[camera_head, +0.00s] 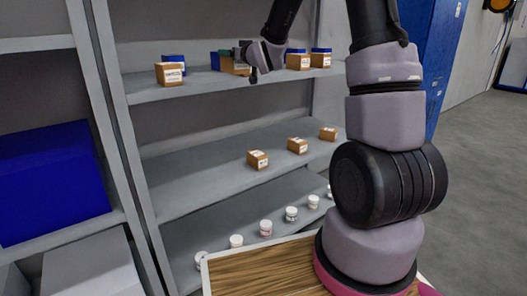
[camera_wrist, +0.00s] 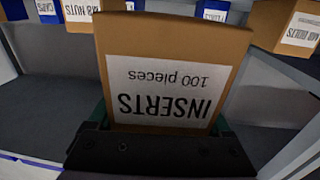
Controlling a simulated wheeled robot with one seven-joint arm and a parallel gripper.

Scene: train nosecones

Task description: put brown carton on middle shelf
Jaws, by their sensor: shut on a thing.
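My gripper (camera_head: 230,60) is at the height of the top shelf, in front of its row of boxes. It is shut on a brown carton (camera_head: 238,68), which shows only partly in the head view. In the wrist view this carton (camera_wrist: 175,65) fills the middle, with a white label reading "INSERTS 100 pieces" upside down. Green finger parts show at both lower sides of it, above the dark gripper body (camera_wrist: 160,150). The middle shelf (camera_head: 195,180) is below, with brown cartons (camera_head: 257,159), (camera_head: 297,145) and (camera_head: 328,133) on its right half.
The top shelf (camera_head: 145,88) holds other brown cartons (camera_head: 170,74) and blue boxes (camera_head: 174,62). White jars (camera_head: 265,228) stand on the lower shelf. A wooden-topped surface (camera_head: 255,275) is in front. The left half of the middle shelf is bare. Grey uprights (camera_head: 118,120) bound the shelves.

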